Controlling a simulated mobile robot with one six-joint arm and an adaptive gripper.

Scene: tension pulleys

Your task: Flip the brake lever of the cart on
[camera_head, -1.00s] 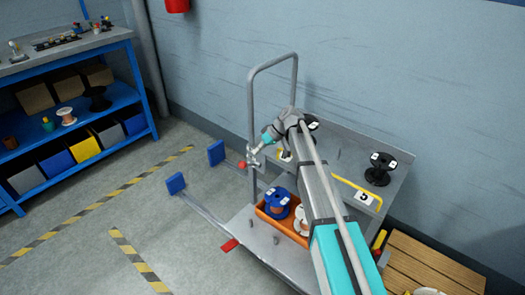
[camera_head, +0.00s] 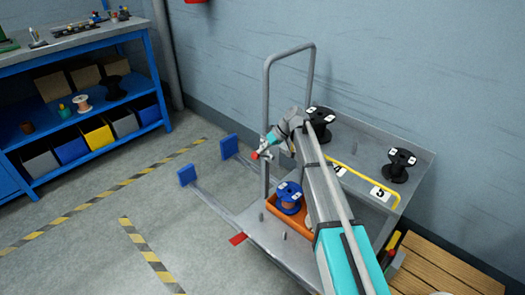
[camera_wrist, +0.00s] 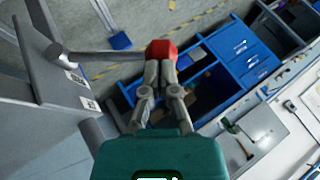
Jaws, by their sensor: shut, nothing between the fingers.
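The cart (camera_head: 262,240) is grey, with a tall tube handle (camera_head: 268,95). A lever with a red knob (camera_head: 255,156) sticks out at the handle's left post. In the wrist view its grey rod (camera_wrist: 105,58) comes in from the left and ends in the red knob (camera_wrist: 161,48). My gripper (camera_head: 266,149) is beside the left post, at the knob. In the wrist view my gripper (camera_wrist: 160,66) has its fingers together, with nothing between them. The fingertips overlap the knob's lower edge; I cannot tell whether they touch it.
An orange bin (camera_head: 271,209) with a blue spool (camera_head: 290,196) is on the cart's deck. Black spools (camera_head: 399,165) stand on its upper shelf. A red pedal-like piece (camera_head: 238,239) is at the deck's front edge. A blue workbench (camera_head: 135,85) stands left, beyond open floor.

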